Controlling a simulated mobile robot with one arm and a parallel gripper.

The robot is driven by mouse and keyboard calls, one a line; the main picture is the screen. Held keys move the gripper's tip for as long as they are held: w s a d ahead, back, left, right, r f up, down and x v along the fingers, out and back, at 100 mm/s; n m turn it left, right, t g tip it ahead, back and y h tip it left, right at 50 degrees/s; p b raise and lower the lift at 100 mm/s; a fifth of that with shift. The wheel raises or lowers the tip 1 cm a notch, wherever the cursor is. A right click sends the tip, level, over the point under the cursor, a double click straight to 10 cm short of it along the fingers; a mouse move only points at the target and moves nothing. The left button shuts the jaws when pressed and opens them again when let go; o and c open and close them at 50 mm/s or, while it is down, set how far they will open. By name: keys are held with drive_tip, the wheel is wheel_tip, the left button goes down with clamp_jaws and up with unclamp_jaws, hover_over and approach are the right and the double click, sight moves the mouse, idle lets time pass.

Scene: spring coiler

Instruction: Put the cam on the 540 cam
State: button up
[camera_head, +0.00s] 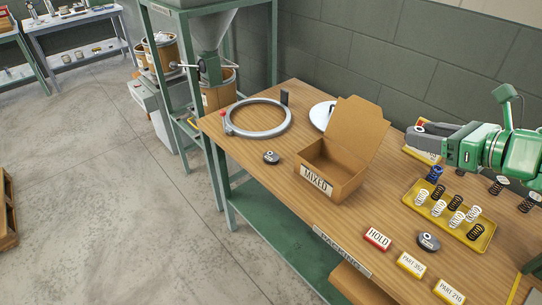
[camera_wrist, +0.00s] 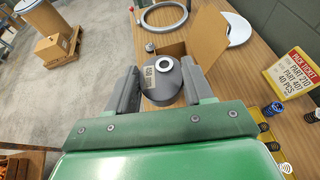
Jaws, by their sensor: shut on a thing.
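My gripper (camera_head: 428,133) is at the right in the head view, above the table's back part. In the wrist view its fingers (camera_wrist: 159,72) are shut on a dark grey round cam (camera_wrist: 160,91) with a pale centre and a small label. The held cam is hard to make out in the head view. One similar cam (camera_head: 271,157) lies on the table left of the box; it also shows small in the wrist view (camera_wrist: 150,47). Another cam (camera_head: 428,241) lies in front of the yellow tray. Their markings are too small to read, so I cannot tell which is the 540 cam.
An open cardboard box (camera_head: 345,178) marked MIXED stands mid-table, its flap raised. A yellow tray (camera_head: 473,238) holds several springs. HOLD (camera_head: 377,239) and part-number blocks line the front edge. A grey ring (camera_head: 258,118) lies at the back left. A pack ticket (camera_wrist: 292,75) stands at right.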

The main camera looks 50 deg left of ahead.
drive_tip(key=w+a+m+t+h, duration=0.1)
drive_tip(key=w+a+m+t, duration=0.2)
drive_tip(key=a, duration=0.6)
drive_tip(key=w+a+m+t+h, duration=0.2)
drive_tip(key=w+a+m+t, duration=0.1)
drive_tip(key=w+a, duration=0.4)
drive_tip(key=shift+w+a+r+m+t, duration=0.25)
drive_tip(key=shift+a+r+m+t, duration=0.3)
drive_tip(key=shift+a, duration=0.7)
drive_tip(key=shift+a+t+h, duration=0.25)
drive_tip(key=shift+a+h, duration=0.05)
drive_tip(key=shift+a, duration=0.05)
